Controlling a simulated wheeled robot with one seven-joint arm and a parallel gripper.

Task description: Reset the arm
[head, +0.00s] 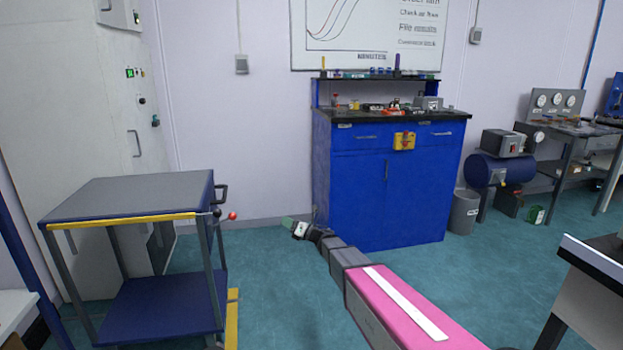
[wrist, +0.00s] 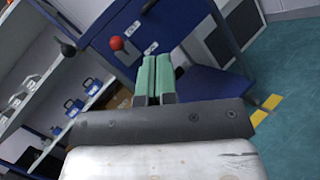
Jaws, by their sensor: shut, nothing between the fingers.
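My arm, with a pink link and dark wrist parts, reaches out from the lower right in the head view. My gripper (head: 287,221) is at its far end, small, over the open floor between the cart and the blue cabinet. In the wrist view my gripper (wrist: 155,75) shows two green fingers side by side, shut with nothing between them. Behind the fingers in that view is a blue unit with a red ball knob (wrist: 116,43). The fingers look apart from it.
A grey-topped cart (head: 130,195) with a yellow front edge stands at the left. A blue cabinet (head: 385,190) with a black top stands against the wall. A bin (head: 464,212) and a blue tank (head: 500,170) are to its right. A table corner (head: 598,258) juts in at lower right. Teal floor lies clear between.

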